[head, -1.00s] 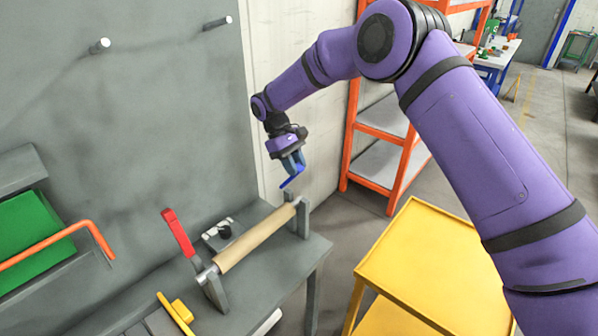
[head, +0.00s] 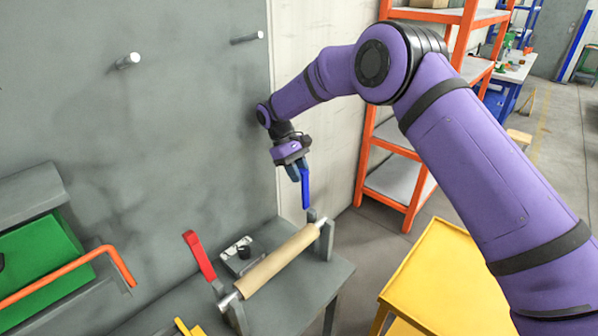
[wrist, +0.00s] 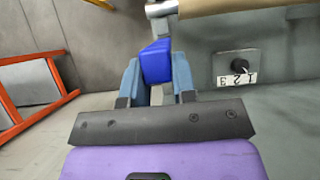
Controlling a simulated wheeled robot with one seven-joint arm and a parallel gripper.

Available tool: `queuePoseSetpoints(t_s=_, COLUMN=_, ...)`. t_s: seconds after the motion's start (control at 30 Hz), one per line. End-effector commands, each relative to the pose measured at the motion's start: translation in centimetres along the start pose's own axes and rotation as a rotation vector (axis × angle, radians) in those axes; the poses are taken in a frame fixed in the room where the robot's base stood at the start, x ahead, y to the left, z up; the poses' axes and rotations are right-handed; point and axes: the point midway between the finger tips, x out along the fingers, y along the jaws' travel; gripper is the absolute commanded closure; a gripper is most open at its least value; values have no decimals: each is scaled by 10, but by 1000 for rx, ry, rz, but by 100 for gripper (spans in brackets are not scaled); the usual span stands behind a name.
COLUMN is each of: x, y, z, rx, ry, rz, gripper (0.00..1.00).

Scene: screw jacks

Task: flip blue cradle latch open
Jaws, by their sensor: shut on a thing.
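The blue latch (head: 306,188) stands upright above the far cradle post (head: 327,239), at the right end of the roll. My gripper (head: 299,171) is at its upper part, and in the wrist view my gripper (wrist: 156,82) has its two fingers on either side of the blue latch (wrist: 156,60), shut on it. The tan roll (head: 280,262) on its metal bar rests between the two cradle posts. The red latch (head: 199,255) stands raised, tilted to the left, at the near post.
A label plate with a black knob (head: 241,250) sits on the grey bench (head: 330,283) behind the roll. A yellow cart (head: 440,275) stands at the right. Orange shelving (head: 400,181) is behind, and an orange bent bar (head: 70,272) is at the left.

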Motion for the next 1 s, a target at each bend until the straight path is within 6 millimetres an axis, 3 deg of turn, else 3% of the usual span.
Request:
queuePoseSetpoints(t_s=0.53, x=5, y=-1, z=-2, rx=-1, ry=-3, rz=-2, gripper=100)
queuePoseSetpoints(t_s=0.57, x=5, y=-1, z=-2, rx=-2, ry=-3, rz=-2, gripper=68)
queuePoseSetpoints(t_s=0.63, x=4, y=-1, z=-2, rx=-1, ry=-3, rz=-2, gripper=52)
queuePoseSetpoints(t_s=1.0, x=0, y=0, z=1, rx=0, ry=-2, rz=0, gripper=49)
